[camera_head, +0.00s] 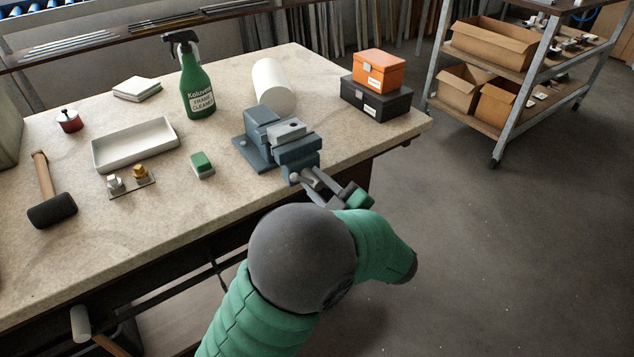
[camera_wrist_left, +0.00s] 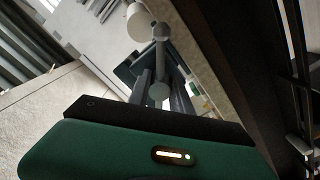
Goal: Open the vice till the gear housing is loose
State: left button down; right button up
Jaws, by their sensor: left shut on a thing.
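The blue-grey vice (camera_head: 258,148) stands at the front right edge of the bench. The gear housing (camera_head: 287,128), a light grey block, sits between its jaws. The vice handle (camera_head: 294,177) is a bar with ball ends at the vice's front. My left gripper (camera_head: 314,180) reaches in from the front and is shut on the handle. In the left wrist view the handle (camera_wrist_left: 160,60) runs lengthwise, with a ball at each end, between the fingers (camera_wrist_left: 162,88). The vice (camera_wrist_left: 124,73) shows partly behind it. My right gripper is in neither view.
A white roll (camera_head: 272,82), a green spray bottle (camera_head: 195,88) and orange (camera_head: 379,71) and black (camera_head: 376,100) boxes stand behind the vice. A green-and-white sponge (camera_head: 202,165), a white tray (camera_head: 136,144) and a mallet (camera_head: 50,195) lie to the left.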

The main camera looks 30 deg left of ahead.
pick_arm(q)
jog(key=shift+f, duration=0.15)
dwell(0.7)
jog(key=n+b, duration=0.2)
jog(key=shift+f+n+b, duration=0.2)
jog(key=shift+n+b, duration=0.1)
jog(key=n+b, duration=0.7)
jog(key=b, duration=0.1)
jog(key=shift+f, duration=0.2)
jog(key=n+b, duration=0.8)
jog(key=b, duration=0.3)
jog(key=shift+r+n+b, duration=0.35)
jog(key=shift+n+b, duration=0.35)
jog(key=shift+b, duration=0.35)
jog(key=c, duration=1.2)
grip_release()
jog(key=shift+o, duration=0.2)
jog(key=shift+r, duration=0.15)
